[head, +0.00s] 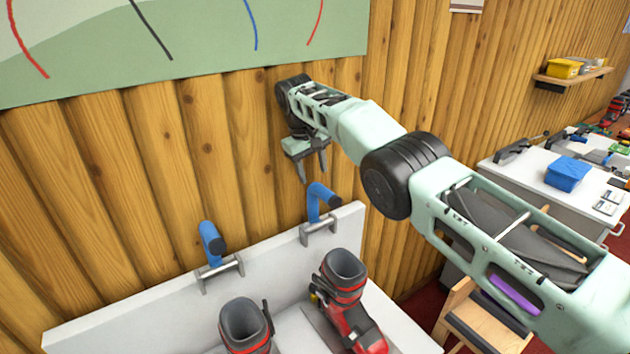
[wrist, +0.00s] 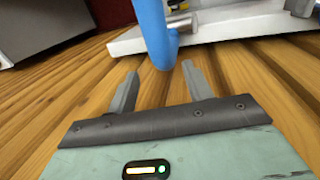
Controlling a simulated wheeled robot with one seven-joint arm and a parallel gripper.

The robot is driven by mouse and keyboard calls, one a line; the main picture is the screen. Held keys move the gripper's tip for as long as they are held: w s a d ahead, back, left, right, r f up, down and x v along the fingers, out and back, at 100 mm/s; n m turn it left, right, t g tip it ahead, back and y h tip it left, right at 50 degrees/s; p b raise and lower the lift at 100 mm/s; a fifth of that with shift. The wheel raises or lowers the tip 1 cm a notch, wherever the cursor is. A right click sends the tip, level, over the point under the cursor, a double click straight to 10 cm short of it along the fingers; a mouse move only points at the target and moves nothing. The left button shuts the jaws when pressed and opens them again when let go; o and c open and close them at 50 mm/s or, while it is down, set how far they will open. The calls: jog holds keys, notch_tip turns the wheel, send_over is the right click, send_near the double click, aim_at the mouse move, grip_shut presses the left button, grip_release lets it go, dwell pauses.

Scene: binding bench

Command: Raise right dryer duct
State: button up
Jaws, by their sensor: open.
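My gripper (head: 312,177) is open and empty, fingers pointing down, just above and behind this duct on the wall side. In the wrist view, the blue duct (wrist: 154,30) stands just beyond the gap between my open fingertips (wrist: 160,72). I cannot tell whether they touch it. The left dryer duct (head: 212,244) is a similar blue tube in its own bracket.
Two grey and red ski boots stand in front of the panel, one at the right (head: 345,290) and one at the left (head: 245,325). The wooden plank wall (head: 200,150) is close behind my gripper. A white bench (head: 530,175) with a blue bin (head: 567,174) stands at the right.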

jog(key=r+p, duration=0.1)
jog(key=r, duration=0.1)
jog(key=r+p, duration=0.1)
jog(key=p, duration=0.1)
jog(key=a+r+p, duration=0.1)
jog(key=r+p, duration=0.1)
jog(key=shift+s+r, duration=0.2)
jog(key=shift+r, duration=0.1)
